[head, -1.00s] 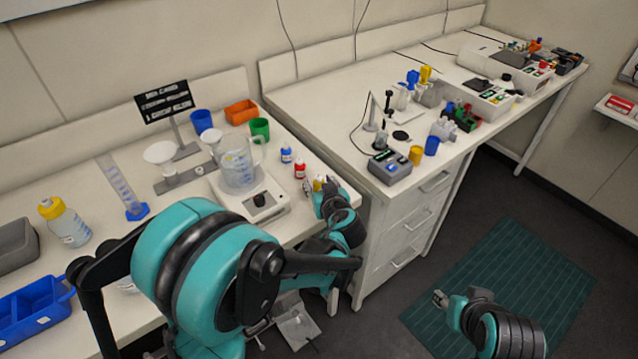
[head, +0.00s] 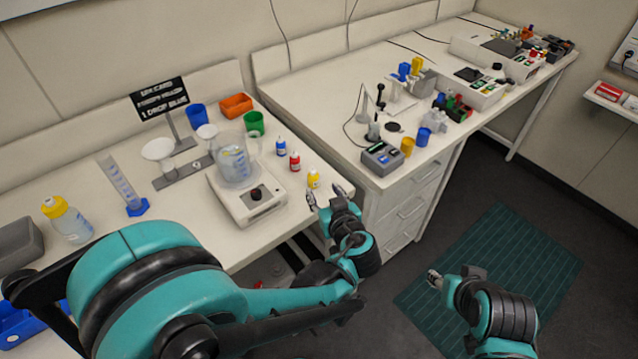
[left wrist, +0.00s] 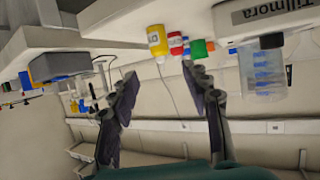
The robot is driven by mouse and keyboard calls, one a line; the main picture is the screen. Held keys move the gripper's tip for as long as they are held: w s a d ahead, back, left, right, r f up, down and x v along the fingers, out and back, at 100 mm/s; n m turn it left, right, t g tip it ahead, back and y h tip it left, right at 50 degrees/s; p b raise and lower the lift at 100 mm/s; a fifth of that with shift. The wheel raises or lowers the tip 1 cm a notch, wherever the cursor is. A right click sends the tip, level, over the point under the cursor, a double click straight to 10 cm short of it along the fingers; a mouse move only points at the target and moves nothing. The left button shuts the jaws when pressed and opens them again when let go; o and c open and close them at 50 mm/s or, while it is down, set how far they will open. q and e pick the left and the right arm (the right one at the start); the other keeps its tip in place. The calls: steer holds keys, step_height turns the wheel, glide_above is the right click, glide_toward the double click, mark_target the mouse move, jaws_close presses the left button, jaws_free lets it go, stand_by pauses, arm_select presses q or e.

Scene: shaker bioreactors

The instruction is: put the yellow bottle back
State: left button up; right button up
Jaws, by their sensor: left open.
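The small yellow bottle (head: 313,178) stands upright near the bench's front edge, at the end of a row with a blue bottle (head: 280,146) and a red bottle (head: 294,161). My left gripper (head: 326,196) is open and empty at the bench edge, just in front of the yellow bottle and apart from it. In the left wrist view the yellow bottle (left wrist: 157,40) shows beyond the spread fingers (left wrist: 163,78), with nothing between them. My right gripper (head: 434,279) is over the floor mat, its jaw opening too small to judge.
A scale (head: 262,207) with a clear beaker (head: 235,165) stands left of the bottles. Green (head: 254,123) and blue (head: 197,117) cups and an orange tray (head: 236,104) are behind. A yellow-capped wash bottle (head: 68,220) is far left. A second bench (head: 330,105) stands right.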

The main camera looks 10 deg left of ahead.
arm_select(q)
steer(key=s+a+m+g+h, duration=0.2)
steer(key=s+m+h, duration=0.1)
steer(key=s, duration=0.5)
steer(key=s+a+m+g+h, duration=0.2)
steer(key=s+a+m+h, duration=0.1)
steer(key=s, duration=0.5)
steer(key=shift+s+a+g+h, duration=0.2)
steer(key=shift+a+g+h, duration=0.1)
steer(key=shift+h, duration=0.1)
